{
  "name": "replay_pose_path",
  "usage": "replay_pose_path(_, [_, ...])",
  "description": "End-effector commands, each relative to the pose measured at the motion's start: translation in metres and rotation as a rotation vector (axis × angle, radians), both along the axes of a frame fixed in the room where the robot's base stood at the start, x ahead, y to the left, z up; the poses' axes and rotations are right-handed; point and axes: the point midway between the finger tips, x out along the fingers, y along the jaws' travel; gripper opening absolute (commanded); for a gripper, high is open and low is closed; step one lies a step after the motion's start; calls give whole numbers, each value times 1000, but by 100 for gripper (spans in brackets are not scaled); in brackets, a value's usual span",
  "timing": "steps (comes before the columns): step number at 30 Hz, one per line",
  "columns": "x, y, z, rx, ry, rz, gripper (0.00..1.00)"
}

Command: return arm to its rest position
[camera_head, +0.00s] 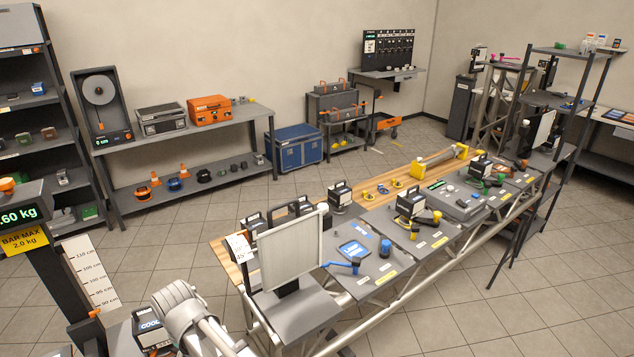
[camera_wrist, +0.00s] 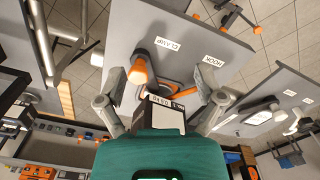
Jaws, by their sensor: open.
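My gripper (camera_wrist: 161,88) shows in the wrist view with its two grey fingers spread wide apart. Between and below the fingers is a dark box with a white label (camera_wrist: 163,108); I cannot tell whether any finger touches it. A teal rounded body (camera_wrist: 165,155) fills the lower middle of that view. In the head view, pale grey links of my arm (camera_head: 190,312) show at the bottom left; my gripper cannot be made out there.
In the wrist view, a grey panel (camera_wrist: 185,25) carries labels reading CLAMP and HOOK, with an orange-and-white tool (camera_wrist: 142,68) near it. In the head view, a long truss bench (camera_head: 400,262) with several devices and an upright panel (camera_head: 290,250) stands right of my arm. Tiled floor (camera_head: 450,328) is clear.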

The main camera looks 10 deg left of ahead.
Motion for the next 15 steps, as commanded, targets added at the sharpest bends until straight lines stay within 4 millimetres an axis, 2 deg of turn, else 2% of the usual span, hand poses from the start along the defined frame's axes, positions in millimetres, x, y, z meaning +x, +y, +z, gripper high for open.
replay_pose_path(1, [12,-14,-4,0,0,-32,87])
replay_pose_path(6, [48,-52,-11,0,0,-131,87])
replay_pose_path(15, [103,-125,-23,0,0,-307,87])
